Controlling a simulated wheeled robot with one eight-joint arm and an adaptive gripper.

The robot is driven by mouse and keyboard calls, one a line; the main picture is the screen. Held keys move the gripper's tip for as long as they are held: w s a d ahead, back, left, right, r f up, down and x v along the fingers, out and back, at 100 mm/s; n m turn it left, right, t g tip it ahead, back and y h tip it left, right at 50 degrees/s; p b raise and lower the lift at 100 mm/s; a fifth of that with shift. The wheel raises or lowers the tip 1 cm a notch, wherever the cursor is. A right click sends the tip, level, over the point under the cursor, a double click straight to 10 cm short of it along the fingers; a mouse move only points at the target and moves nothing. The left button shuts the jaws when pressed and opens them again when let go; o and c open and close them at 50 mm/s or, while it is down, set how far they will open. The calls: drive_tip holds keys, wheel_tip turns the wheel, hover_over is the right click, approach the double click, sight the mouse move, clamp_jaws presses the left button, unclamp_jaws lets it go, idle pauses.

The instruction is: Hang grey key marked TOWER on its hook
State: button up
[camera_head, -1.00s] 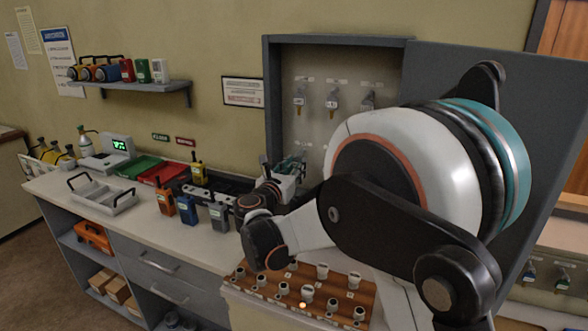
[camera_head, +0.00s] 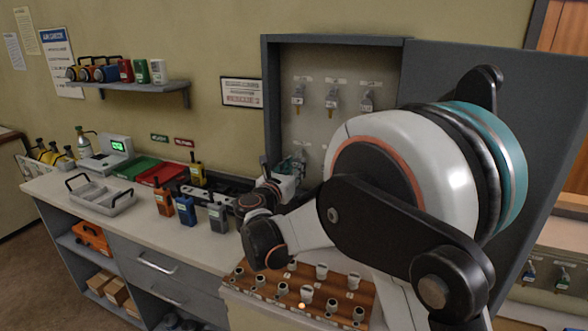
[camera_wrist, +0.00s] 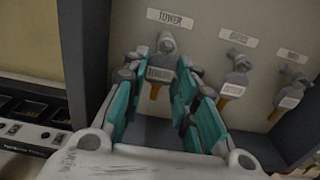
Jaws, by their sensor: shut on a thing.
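In the wrist view, a grey key (camera_wrist: 160,74) with a pale tag and a gold lower end is between the teal fingers of my gripper (camera_wrist: 158,80), which is shut on it. The key is upright, right under the label TOWER (camera_wrist: 171,18). Its grey top is at the hook there; I cannot tell whether it rests on the hook. In the head view, my gripper (camera_head: 288,172) is at the lower left of the open grey key cabinet (camera_head: 335,52). My arm hides part of the cabinet, and the key cannot be made out there.
Other keys hang close to the right of the gripper (camera_wrist: 233,84) and in an upper row (camera_head: 332,99). The cabinet's left side wall (camera_wrist: 85,55) is near. Radios (camera_head: 186,210) and a wooden board with several knobs (camera_head: 345,301) are on the counter below.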

drive_tip(key=o, duration=1)
drive_tip(key=shift+s, duration=0.1)
drive_tip(key=shift+v, duration=2.95)
